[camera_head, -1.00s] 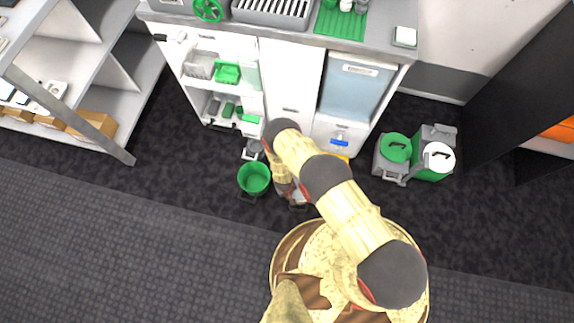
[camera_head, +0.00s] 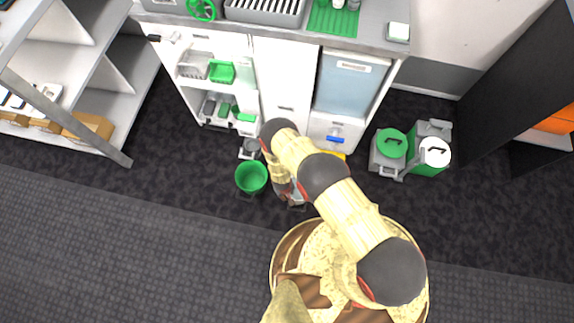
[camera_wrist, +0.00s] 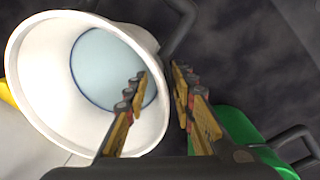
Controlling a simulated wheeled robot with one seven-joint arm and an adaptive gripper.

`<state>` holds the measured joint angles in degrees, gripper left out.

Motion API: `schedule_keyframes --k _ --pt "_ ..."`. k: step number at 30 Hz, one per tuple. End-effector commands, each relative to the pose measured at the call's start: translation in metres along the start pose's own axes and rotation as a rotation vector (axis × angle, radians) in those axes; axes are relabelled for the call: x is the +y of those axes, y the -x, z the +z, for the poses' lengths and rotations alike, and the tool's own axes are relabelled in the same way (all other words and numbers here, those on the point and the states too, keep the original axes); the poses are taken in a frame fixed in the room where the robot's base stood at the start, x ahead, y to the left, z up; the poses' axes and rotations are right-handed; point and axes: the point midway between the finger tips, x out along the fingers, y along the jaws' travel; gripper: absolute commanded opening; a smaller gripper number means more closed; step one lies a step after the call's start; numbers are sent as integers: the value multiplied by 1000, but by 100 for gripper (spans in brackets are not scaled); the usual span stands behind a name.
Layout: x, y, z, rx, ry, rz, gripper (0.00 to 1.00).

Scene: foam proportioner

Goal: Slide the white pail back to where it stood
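The white pail (camera_wrist: 45,75) fills the left of the wrist view, its open mouth facing the camera and its pale blue-grey inside showing. In the head view my arm hides most of it. My gripper (camera_wrist: 158,82) is at the pail's right rim in the wrist view. Its fingers are apart, one across the pail's mouth and the other outside, with part of the rim between them. I cannot tell whether either finger touches the rim.
A green bucket (camera_head: 251,178) stands left of my gripper in the head view. A white cabinet (camera_head: 287,75) is behind. Green and grey canisters (camera_head: 388,150) stand right. Shelving (camera_head: 95,60) is at left. The dark floor (camera_head: 120,235) in front is clear.

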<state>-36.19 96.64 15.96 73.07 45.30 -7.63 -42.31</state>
Motion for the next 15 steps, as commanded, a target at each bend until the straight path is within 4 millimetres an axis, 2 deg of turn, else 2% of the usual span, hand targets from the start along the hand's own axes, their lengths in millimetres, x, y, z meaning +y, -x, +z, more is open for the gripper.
schedule_keyframes --k 8,15 --pt "0 1 -1 1 0 0 26" --pt "0 20 -2 2 2 0 26"
